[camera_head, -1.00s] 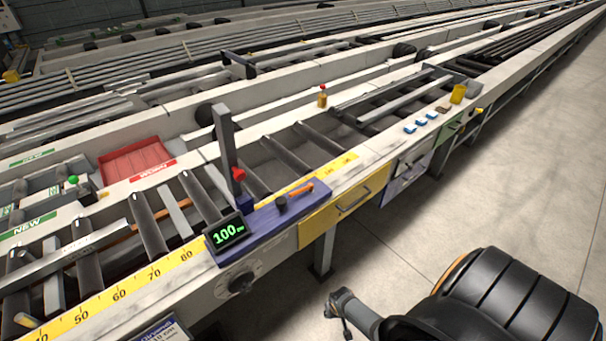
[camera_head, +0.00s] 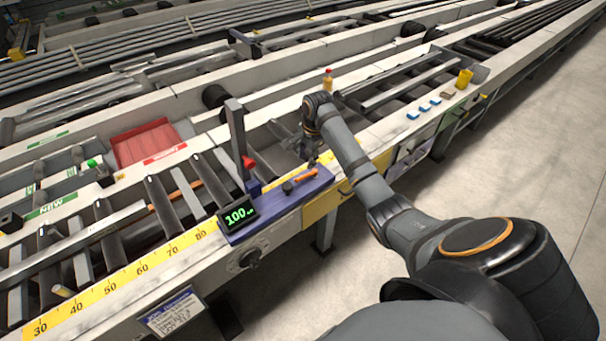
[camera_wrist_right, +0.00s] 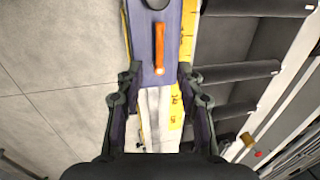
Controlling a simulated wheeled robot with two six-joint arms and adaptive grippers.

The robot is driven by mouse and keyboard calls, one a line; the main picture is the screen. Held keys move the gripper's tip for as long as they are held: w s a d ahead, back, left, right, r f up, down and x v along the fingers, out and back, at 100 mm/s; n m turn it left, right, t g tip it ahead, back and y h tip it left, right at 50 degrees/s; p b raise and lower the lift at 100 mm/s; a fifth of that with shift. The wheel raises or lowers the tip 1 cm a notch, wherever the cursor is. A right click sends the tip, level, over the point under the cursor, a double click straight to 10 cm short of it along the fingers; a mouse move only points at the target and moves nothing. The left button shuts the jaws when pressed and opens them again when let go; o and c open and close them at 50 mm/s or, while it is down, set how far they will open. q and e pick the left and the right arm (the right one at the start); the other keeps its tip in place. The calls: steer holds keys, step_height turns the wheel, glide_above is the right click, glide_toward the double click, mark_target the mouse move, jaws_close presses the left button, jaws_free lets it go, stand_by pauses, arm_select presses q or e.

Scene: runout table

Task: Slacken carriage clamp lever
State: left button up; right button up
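The clamp lever (camera_head: 306,174) is a short orange handle on the right end of the purple carriage (camera_head: 268,208). In the right wrist view, the orange lever (camera_wrist_right: 159,48) lies lengthwise ahead of my fingers, on the purple carriage top (camera_wrist_right: 173,35). My right gripper (camera_head: 312,154) points down just behind and above the lever in the head view, apart from it. In the right wrist view my right gripper (camera_wrist_right: 160,88) is open, with nothing between its fingertips. My left gripper is in neither view.
A dark upright post (camera_head: 237,140) with a red knob (camera_head: 248,162) rises from the carriage. A black knob (camera_head: 287,187) sits beside the lever. The display (camera_head: 237,215) reads 100. A yellow scale (camera_head: 120,280) runs along the table edge.

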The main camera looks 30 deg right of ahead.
mark_target(303, 177)
steer(key=f, duration=0.3)
steer(key=w+f, duration=0.1)
steer(key=f, duration=0.3)
steer(key=w+f+p, duration=0.1)
steer(key=f, duration=0.2)
steer(key=shift+a+f, duration=0.1)
steer(key=shift+f, duration=0.15)
jaws_close()
